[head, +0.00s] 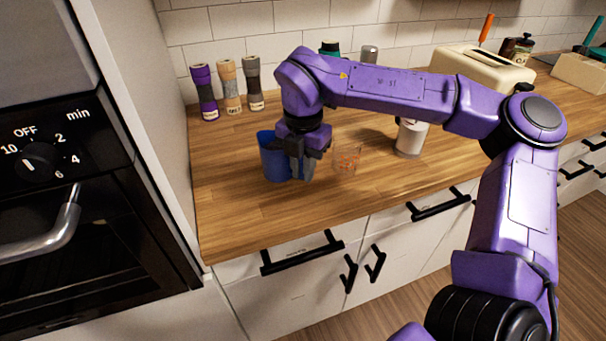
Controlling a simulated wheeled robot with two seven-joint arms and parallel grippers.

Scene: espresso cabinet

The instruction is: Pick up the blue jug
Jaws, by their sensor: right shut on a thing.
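The blue jug (271,160) stands upright on the wooden counter, near its left end. My right gripper (302,172) points down at the jug's right side, shut on the jug. The fingers and wrist hide part of the jug's right side and rim. I cannot tell whether the jug's base touches the counter. My left gripper is not in view.
A clear glass with an orange pattern (347,160) stands just right of my gripper. A white canister (411,138) is farther right. Three grinders (229,86) stand behind left. A cream toaster (480,68) is at the back. The front counter strip (250,215) is clear.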

